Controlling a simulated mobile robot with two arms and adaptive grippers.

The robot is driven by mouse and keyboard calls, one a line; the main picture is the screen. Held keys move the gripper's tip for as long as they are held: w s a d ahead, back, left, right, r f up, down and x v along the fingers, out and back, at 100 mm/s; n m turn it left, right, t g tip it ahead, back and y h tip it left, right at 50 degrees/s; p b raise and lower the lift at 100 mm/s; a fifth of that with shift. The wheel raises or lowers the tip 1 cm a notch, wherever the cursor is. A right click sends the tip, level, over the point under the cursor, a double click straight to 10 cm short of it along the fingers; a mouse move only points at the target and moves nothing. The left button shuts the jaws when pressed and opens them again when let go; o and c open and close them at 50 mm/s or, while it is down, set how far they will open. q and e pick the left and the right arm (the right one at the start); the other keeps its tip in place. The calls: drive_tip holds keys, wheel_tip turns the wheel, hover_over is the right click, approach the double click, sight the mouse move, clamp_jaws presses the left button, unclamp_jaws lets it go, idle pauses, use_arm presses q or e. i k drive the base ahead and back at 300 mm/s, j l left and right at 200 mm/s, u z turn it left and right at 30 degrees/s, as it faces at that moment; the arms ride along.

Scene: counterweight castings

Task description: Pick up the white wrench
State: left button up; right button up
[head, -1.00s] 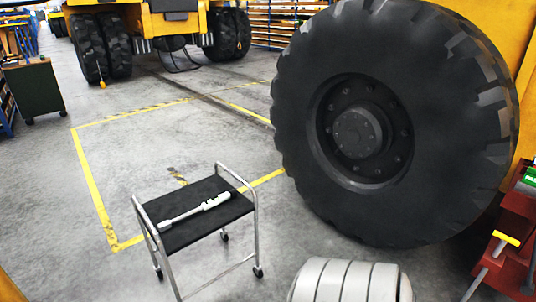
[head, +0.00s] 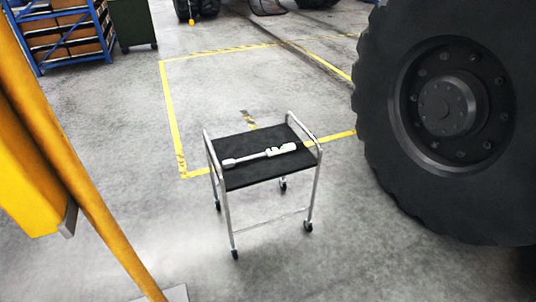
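The white wrench (head: 262,155) lies flat on the black top of a small wheeled cart (head: 247,177) in the middle of the head view. Its thicker end, with a small green mark, points right, and its narrow shaft runs to the left. Nothing covers it. Neither of my grippers is in view.
A large black tyre (head: 375,130) stands to the right of the cart. A yellow post (head: 100,215) with a yellow panel is close at left. A blue shelf rack (head: 60,35) and a dark green cabinet (head: 134,24) stand behind. Yellow floor lines (head: 170,115) mark open concrete.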

sight(229, 163)
drive_tip(key=i+l+z, duration=0.1)
drive_tip(key=i+l, duration=0.2)
drive_tip(key=i, duration=0.15)
drive_tip(key=i+l+z, duration=0.1)
drive_tip(key=i+l, duration=0.15)
drive_tip(key=i, duration=0.2)
drive_tip(key=i+l+z, duration=0.1)
drive_tip(key=i, duration=0.35)
drive_tip(key=l, duration=0.1)
